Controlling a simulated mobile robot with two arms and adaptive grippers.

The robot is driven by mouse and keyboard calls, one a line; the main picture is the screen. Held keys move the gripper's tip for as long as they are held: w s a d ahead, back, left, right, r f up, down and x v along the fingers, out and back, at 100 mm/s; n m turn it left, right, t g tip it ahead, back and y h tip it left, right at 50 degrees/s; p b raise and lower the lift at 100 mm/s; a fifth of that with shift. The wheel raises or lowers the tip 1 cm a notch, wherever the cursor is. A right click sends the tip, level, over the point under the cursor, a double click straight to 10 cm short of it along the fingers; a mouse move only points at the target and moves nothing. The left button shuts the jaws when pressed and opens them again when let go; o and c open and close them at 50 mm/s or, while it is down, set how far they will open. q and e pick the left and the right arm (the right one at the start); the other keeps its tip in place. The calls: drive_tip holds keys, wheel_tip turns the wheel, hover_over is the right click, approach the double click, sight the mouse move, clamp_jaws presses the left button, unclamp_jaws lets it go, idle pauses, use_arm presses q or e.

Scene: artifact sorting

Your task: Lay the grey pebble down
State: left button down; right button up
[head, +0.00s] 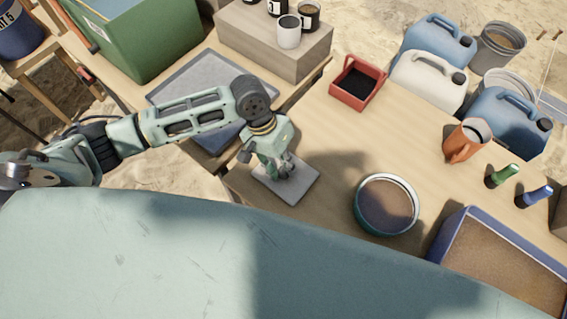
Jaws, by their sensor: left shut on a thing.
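My left gripper (284,171) points down over a flat grey square slab (301,185) near the table's left edge. It is shut on a small grey thing, the grey pebble, which is mostly hidden between the fingers. The pebble is just above or touching the slab; I cannot tell which. My right gripper is not in view.
A round sieve (415,207) and a blue-rimmed sand tray (437,246) lie to the right. The wood between slab and red box is clear.

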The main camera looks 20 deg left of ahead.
use_arm(q)
drive_tip(key=c, duration=1.6)
unclamp_jaws()
drive_tip(key=shift+f, duration=0.1)
drive_tip(key=shift+o, duration=0.2)
drive_tip(key=v, duration=1.2)
